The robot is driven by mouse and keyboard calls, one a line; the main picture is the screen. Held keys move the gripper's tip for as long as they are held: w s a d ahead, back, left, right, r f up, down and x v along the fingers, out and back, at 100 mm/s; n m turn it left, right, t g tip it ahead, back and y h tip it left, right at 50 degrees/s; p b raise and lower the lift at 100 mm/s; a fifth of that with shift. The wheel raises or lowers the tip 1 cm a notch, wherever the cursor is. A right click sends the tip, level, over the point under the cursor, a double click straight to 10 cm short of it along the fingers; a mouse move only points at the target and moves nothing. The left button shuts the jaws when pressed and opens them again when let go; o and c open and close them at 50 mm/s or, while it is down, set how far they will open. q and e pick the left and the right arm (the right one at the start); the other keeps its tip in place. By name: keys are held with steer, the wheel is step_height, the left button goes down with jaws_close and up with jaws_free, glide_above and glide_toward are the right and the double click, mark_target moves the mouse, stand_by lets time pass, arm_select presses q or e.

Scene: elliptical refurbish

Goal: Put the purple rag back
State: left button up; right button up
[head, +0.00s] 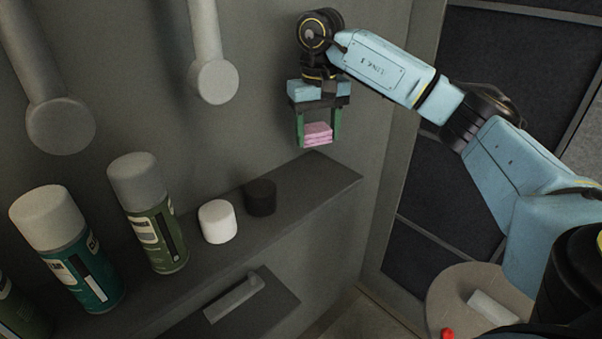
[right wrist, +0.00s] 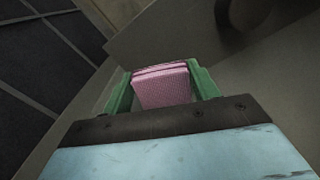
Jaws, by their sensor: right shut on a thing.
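The purple rag (head: 318,133) is a small, folded pink-purple stack. My right gripper (head: 318,138) is shut on it, with a green finger on each side. It hangs in the air above the right end of the grey shelf (head: 318,184), apart from the shelf. In the right wrist view, the rag (right wrist: 162,86) sits between the green fingertips of my right gripper (right wrist: 161,82). My left gripper is not in view.
On the shelf stand a black cylinder (head: 260,197), a white cylinder (head: 217,221) and several spray cans, including a green one (head: 158,225). The shelf's right end is bare. A round table (head: 447,300) is at the lower right.

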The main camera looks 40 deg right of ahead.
mark_target(320, 144)
steer(key=shift+w+d+f, duration=0.1)
steer(key=shift+d+f, duration=0.2)
steer(key=shift+f, duration=0.1)
steer(key=f, duration=0.4)
steer(key=shift+s+f, duration=0.3)
steer(key=shift+f, duration=0.1)
step_height(320, 144, down, 4)
steer(key=shift+r, duration=0.1)
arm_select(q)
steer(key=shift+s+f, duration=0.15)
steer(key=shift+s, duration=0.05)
arm_select(e)
steer(key=shift+w, duration=0.1)
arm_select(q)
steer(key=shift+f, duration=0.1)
arm_select(e)
steer(key=shift+f, duration=0.2)
steer(key=o, duration=0.9)
